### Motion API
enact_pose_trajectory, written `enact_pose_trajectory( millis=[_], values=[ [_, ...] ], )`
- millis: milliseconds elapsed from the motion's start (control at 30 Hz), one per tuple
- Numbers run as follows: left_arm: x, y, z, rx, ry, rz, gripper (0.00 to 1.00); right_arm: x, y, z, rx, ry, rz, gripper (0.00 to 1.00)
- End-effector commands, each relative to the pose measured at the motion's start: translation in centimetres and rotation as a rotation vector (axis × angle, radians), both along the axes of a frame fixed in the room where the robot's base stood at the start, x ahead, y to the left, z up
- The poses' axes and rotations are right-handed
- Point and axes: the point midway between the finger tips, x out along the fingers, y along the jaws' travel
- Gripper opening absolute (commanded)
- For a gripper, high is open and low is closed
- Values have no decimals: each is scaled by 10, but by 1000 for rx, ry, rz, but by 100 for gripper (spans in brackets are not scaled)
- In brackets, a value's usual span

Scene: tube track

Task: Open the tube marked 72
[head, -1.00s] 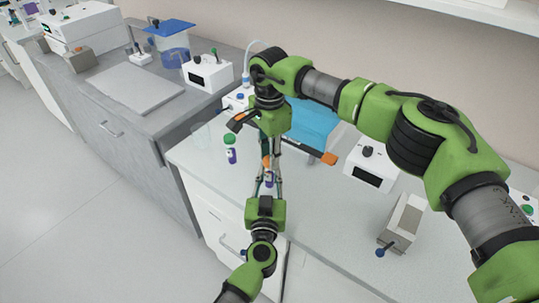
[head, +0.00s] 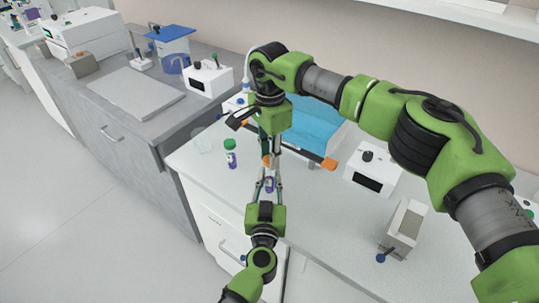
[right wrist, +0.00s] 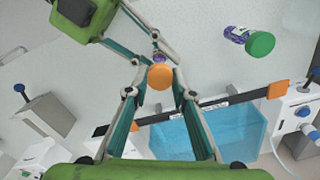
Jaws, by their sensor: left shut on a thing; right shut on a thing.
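A small tube with a purple label (head: 269,184) and an orange cap (head: 266,161) is held between my two grippers above the white bench. My left gripper (head: 268,187) comes from below in the head view and is shut on the tube body. My right gripper (head: 267,160) comes from above and is shut on the orange cap. In the right wrist view the orange cap (right wrist: 160,77) covers most of the tube (right wrist: 158,57). The number on it is not readable. The cap shows a little above the label; whether they still touch, I cannot tell.
A second purple-labelled tube with a green cap (head: 230,145) stands to the left on the bench. A blue container with orange handles (head: 312,125) is behind my right gripper. A white device (head: 372,170) and a grey block (head: 404,224) stand to the right.

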Motion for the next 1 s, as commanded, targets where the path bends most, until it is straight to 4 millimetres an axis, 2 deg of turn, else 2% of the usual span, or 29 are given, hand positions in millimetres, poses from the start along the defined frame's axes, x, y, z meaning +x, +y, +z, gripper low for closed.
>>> enact_pose_trajectory(
  millis=[167, 400, 633, 667, 700, 733, 1000],
  values=[
    [0, 0, -1, 0, 1, 0, 0, 1, 0, 9, 0, -1, 0, 0],
    [0, 0, -1, 0, 1, 0, 0, 0, 0, 38, 1, -1, -1, 0],
    [0, 0, -1, 0, 1, 0, 0, 0, 0, 40, 0, 0, 0, 0],
    [0, 0, -1, 0, 1, 0, 25, 0, 0, 40, 0, 0, 0, 0],
    [0, 0, -1, 0, 1, 0, 35, 0, 0, 40, 0, 0, 0, 0],
    [0, 0, -1, 0, 1, 0, 39, 0, 0, 40, 0, 0, 0, 0],
    [0, 0, 0, 0, 0, 0, 39, 0, 0, 40, 0, 0, 0, 0]
  ],
)
